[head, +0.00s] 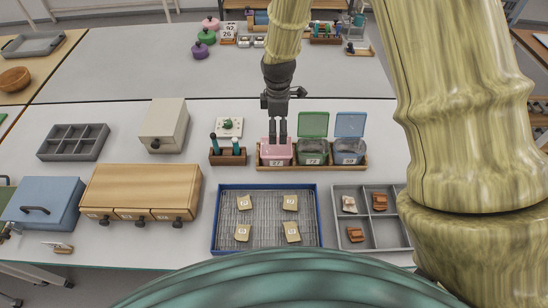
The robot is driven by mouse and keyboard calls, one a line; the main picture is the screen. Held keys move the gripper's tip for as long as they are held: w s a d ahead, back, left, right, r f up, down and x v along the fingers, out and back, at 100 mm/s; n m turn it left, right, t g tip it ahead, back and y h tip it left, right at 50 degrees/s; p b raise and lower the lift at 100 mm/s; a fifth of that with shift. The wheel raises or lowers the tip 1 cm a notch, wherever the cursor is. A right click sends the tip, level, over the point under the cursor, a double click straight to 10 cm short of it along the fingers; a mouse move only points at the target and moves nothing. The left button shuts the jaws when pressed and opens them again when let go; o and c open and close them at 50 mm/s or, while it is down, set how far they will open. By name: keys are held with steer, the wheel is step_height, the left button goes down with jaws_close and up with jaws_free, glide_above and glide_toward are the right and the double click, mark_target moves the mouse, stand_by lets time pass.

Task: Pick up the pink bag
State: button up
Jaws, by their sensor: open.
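The pink bag (210,22) is a small rounded sack with a gathered top. It stands at the back of the far table, left of the number cards. A green bag (206,37) and a purple bag (199,50) stand in front of it. My gripper (278,140) is open and points down at the pink box (276,158) marked 27 on the near table, well in front of the pink bag. The fingers overlap the box's back part in the picture. I cannot tell whether they touch it or are inside it.
Green (313,155) and blue (349,155) boxes with raised lids stand right of the pink box in a wooden tray. A pen holder (228,157) stands left of it. A blue-rimmed tray (215,225) with sherds lies in front. The middle of the far table is clear.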

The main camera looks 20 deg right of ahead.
mark_target(276, 148)
steer(key=shift+w+d+f, duration=0.1)
steer(key=shift+w+f, duration=0.15)
steer(key=shift+f, duration=0.4)
steer(key=shift+s+f, duration=0.1)
steer(key=shift+f, duration=0.35)
step_height(276, 148, down, 3)
steer(key=shift+r+p, duration=0.1)
steer(key=shift+p, duration=0.3)
steer(key=shift+f+p, duration=0.6)
steer(key=shift+f, duration=0.7)
steer(key=shift+a+f+p, duration=0.2)
steer(key=shift+f+p, duration=0.8)
steer(key=shift+f, duration=1.15)
steer(key=shift+c, duration=0.4)
steer(key=c, duration=1.1)
